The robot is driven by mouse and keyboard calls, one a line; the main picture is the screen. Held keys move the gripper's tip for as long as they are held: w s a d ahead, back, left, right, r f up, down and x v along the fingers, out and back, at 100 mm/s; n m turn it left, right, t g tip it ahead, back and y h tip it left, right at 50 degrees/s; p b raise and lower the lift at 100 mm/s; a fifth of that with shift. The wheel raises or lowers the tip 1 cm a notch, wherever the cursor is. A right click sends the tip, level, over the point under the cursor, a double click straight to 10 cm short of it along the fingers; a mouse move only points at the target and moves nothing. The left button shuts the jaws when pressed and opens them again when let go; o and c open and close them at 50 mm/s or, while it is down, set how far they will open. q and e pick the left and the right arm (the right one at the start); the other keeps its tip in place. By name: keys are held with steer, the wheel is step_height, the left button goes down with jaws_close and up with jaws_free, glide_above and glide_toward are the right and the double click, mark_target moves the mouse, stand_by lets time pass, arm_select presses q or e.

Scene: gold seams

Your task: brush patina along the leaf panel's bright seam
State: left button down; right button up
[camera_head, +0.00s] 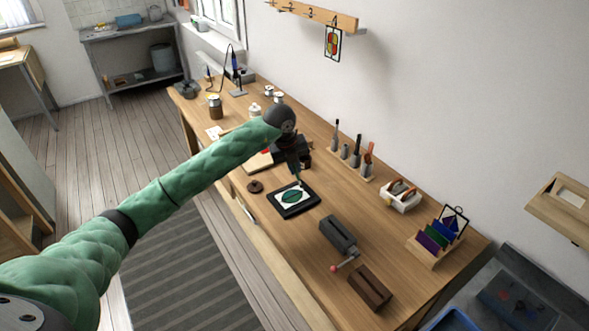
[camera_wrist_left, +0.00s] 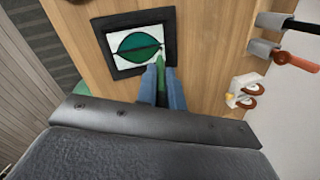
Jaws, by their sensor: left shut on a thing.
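The leaf panel (camera_head: 285,202) lies flat on the workbench, a green leaf on a white ground in a dark frame. In the left wrist view the leaf panel (camera_wrist_left: 116,44) shows a dark seam line running across the leaf. My left gripper (camera_head: 298,178) is over the panel's far edge. In the left wrist view my left gripper (camera_wrist_left: 162,82) is shut on a slim green-handled tool, probably the brush (camera_wrist_left: 160,60), whose tip is at the leaf's right end. I cannot tell whether the tip touches the panel. My right gripper is not in view.
A round brown disc (camera_head: 255,187) lies left of the panel. A dark grey block (camera_head: 338,235) and a brown block (camera_head: 370,287) are on the right. A tool rack (camera_head: 351,160) and a white caddy (camera_head: 401,197) stand along the wall side.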

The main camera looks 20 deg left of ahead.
arm_select(q)
steer(key=shift+r+p, duration=0.65)
steer(key=shift+r, duration=1.3)
